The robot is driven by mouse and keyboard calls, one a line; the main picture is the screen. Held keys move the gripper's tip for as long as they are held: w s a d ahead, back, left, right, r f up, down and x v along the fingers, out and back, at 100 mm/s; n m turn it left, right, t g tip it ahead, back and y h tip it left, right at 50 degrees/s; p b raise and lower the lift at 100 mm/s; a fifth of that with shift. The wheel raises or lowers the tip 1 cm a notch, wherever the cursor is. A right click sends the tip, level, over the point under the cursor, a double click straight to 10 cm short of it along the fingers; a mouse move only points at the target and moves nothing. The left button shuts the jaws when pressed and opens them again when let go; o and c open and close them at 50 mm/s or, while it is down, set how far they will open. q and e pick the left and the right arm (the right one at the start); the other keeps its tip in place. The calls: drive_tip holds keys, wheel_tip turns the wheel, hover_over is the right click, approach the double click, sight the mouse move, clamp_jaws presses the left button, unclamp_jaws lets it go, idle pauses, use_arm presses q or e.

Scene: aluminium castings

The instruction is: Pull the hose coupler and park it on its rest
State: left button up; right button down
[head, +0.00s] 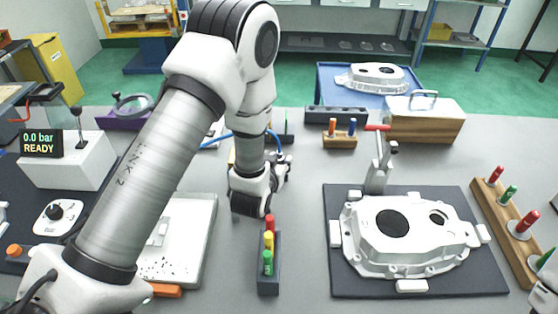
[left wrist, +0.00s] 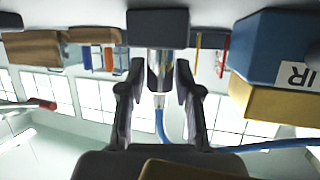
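The hose coupler (left wrist: 160,72) is a silver metal cylinder with a blue hose (left wrist: 161,125) on its end. In the left wrist view its other end meets a dark block (left wrist: 158,25). In the head view the left gripper (head: 283,165) is over the middle of the table, beside the blue hose (head: 215,140); the arm partly hides this spot. I cannot tell for sure which block is the rest. My right gripper is out of view.
A block with coloured plugs (head: 268,285) stands in front of the gripper. A casting (head: 365,255) lies on a dark mat (head: 455,285) at right, with a red-handled clamp (head: 378,170). A display (head: 41,143) reads 0.0 bar READY. A blue box (left wrist: 275,50) is near the gripper.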

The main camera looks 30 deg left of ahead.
use_arm(q)
drive_tip(key=shift+o, duration=0.5)
drive_tip(key=v, duration=0.7)
drive_tip(key=shift+s+r, duration=0.1)
drive_tip(key=shift+s, duration=0.1)
